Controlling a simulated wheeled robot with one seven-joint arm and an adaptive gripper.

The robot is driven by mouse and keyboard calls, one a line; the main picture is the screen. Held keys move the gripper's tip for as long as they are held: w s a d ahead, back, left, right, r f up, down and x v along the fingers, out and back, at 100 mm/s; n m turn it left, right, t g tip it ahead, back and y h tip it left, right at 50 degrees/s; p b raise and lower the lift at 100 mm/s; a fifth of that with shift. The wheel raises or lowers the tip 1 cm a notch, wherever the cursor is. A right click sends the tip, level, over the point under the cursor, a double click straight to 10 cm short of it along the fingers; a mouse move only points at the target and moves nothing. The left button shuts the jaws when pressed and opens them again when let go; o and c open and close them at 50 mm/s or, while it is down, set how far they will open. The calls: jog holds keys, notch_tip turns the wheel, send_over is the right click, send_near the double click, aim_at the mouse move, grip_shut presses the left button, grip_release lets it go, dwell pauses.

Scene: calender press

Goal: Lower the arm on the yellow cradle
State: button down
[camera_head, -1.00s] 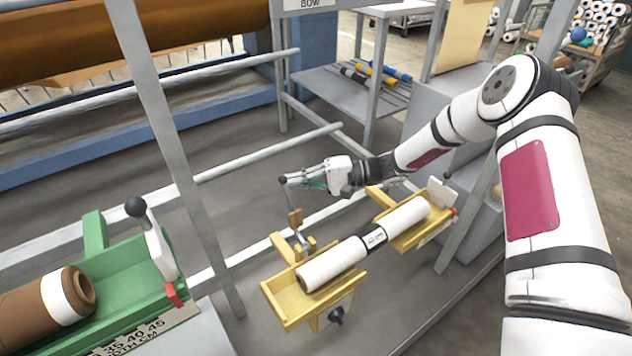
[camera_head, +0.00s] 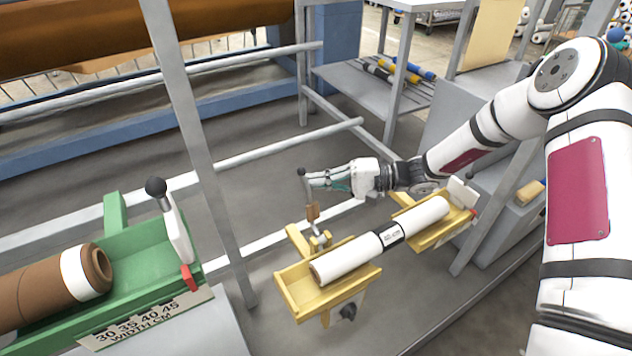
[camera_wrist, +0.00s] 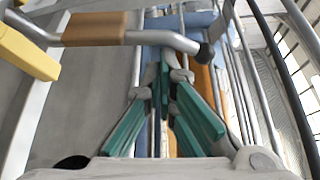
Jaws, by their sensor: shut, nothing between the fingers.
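The yellow cradle (camera_head: 292,292) holds a white roll (camera_head: 345,260) with a dark label band. A grey bent arm with a brown sleeve (camera_head: 313,212) and a dark knob (camera_head: 301,172) stands raised at the cradle's left end. My gripper (camera_head: 312,179) is shut and empty close beside the knob, above the cradle. In the wrist view the teal fingers (camera_wrist: 165,62) meet at their tips, and the bent arm (camera_wrist: 160,38) crosses just beyond them. Its knob (camera_wrist: 206,55) is just right of the fingertips. I cannot tell whether they touch.
A green cradle (camera_head: 140,240) with a brown roll (camera_head: 50,290) and a raised white lever (camera_head: 175,222) stands at the left. A grey upright post (camera_head: 195,140) stands between the cradles. A white piece (camera_head: 460,190) with a red part rises at the yellow cradle's right end.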

jog(key=s+d+f+n+g+y+b, duration=0.1)
jog(key=s+d+n, duration=0.2)
jog(key=s+n, duration=0.1)
jog(key=s+d+f+n+g+y+b, duration=0.1)
jog(key=s+d+n+y+b, duration=0.1)
jog(key=s+d+n, duration=0.2)
jog(key=s+d+f+n+g+y+b, duration=0.2)
jog(key=s+d+n, duration=0.1)
jog(key=s+n, duration=0.2)
jog(key=shift+s+d, duration=0.15)
jog(key=shift+s, duration=1)
jog(key=shift+s+d+f+n+g+b, duration=0.15)
jog(key=shift+f+n+g, duration=0.25)
jog(key=shift+n, duration=0.2)
jog(key=shift+s+d+f+n+g+b, duration=0.15)
jog(key=shift+f+n+g, duration=0.1)
jog(key=shift+n+g, duration=0.25)
